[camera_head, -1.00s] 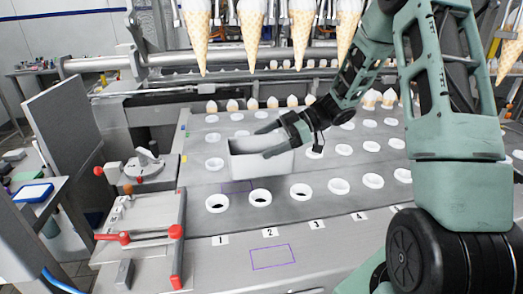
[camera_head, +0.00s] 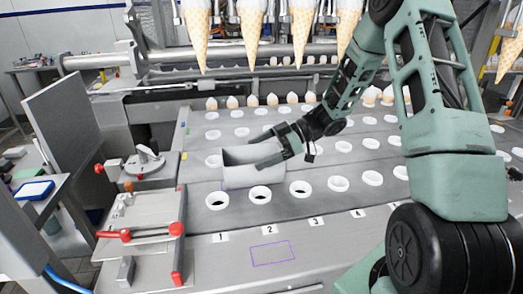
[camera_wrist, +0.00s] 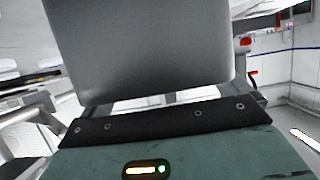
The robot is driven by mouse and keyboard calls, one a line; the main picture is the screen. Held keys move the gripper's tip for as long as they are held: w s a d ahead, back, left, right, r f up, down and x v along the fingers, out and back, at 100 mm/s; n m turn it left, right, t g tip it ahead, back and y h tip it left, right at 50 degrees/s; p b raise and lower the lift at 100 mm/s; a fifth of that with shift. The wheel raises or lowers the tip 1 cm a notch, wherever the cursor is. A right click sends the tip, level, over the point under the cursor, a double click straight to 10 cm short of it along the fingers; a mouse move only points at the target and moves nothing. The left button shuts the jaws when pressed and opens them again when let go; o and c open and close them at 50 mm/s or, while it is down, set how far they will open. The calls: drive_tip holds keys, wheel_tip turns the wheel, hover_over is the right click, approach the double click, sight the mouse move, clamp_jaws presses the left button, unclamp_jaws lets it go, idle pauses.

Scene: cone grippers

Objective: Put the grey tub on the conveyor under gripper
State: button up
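The grey tub (camera_head: 238,178), an open-topped box, is upright at the left of the conveyor (camera_head: 305,225), behind the front row of white rings. It is low over the belt; I cannot tell whether it touches. My gripper (camera_head: 260,151) reaches in from the right, with one finger at the tub's back side and the other at its front rim. It is shut on the tub. The tub also shows in the wrist view (camera_wrist: 140,45) as a large grey wall beyond the gripper body. The overhead grippers (camera_head: 251,6) hold several hanging ice-cream cones at the top.
White rings (camera_head: 300,190) stand in rows on the conveyor. Number labels (camera_head: 270,232) and a purple outline (camera_head: 272,254) lie along the front. A red-handled fixture (camera_head: 150,235) stands at the left, beside a grey upright panel (camera_head: 65,125).

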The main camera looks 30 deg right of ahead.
drive_tip(key=shift+r, duration=0.1)
drive_tip(key=b+v, duration=0.1)
drive_tip(key=v, duration=1.1)
drive_tip(key=shift+r, duration=0.15)
